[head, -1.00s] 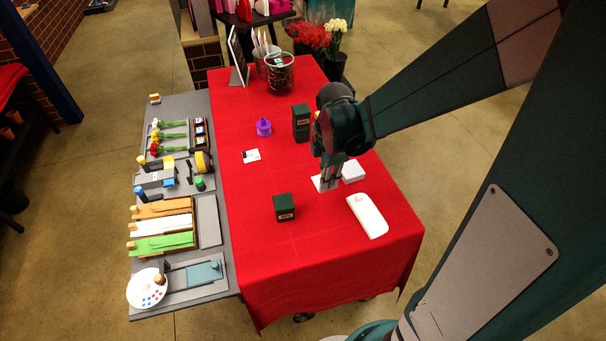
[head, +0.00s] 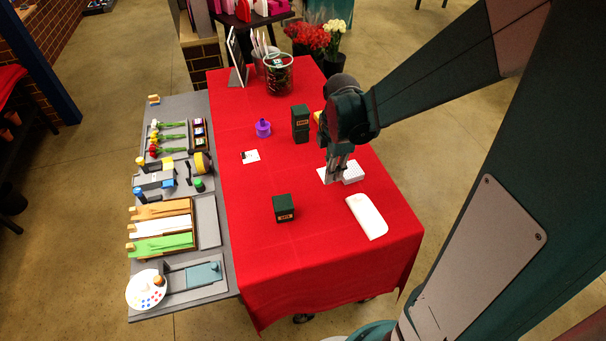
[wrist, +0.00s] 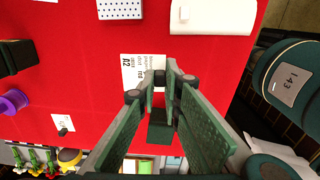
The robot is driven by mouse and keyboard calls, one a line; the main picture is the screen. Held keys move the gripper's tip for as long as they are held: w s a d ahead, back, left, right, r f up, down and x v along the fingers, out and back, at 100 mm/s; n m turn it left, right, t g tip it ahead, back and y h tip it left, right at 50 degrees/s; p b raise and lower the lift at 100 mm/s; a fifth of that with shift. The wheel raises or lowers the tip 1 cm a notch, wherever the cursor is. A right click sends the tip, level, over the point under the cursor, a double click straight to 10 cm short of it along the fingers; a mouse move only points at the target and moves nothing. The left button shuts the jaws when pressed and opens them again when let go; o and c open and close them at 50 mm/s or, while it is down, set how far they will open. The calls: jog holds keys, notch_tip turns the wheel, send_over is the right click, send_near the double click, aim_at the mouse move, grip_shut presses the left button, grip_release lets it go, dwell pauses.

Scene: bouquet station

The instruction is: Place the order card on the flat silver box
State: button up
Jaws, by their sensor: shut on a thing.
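The order card (wrist: 137,75), white with black print, is pinched at its edge by my gripper (wrist: 161,78). It looks roughly level in the wrist view. In the head view the card (head: 325,174) shows beside my gripper's fingertips (head: 333,180), low over the red tabletop; the exact gap below it is hard to tell. A flat pale box with rounded ends (head: 367,216) lies to the lower right, and its edge shows in the wrist view (wrist: 212,17). It looks white-silver; I cannot tell surely that it is the silver box.
A white perforated block (head: 353,172) stands close to the right of my gripper. A dark green cube (head: 284,208) stands to the lower left, and a dark green box stack (head: 300,123) behind. A small white card (head: 251,156) lies left. The front middle of the red cloth is clear.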

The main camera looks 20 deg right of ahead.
notch_tip(320, 180, up, 3)
send_over(352, 174)
jog(key=shift+f+m, duration=0.1)
jog(key=shift+m, duration=0.3)
jog(key=shift+f, duration=0.15)
jog(key=shift+f, duration=2.8)
jog(key=shift+f, duration=2.05)
jog(key=shift+f, duration=0.25)
jog(key=o, duration=0.7)
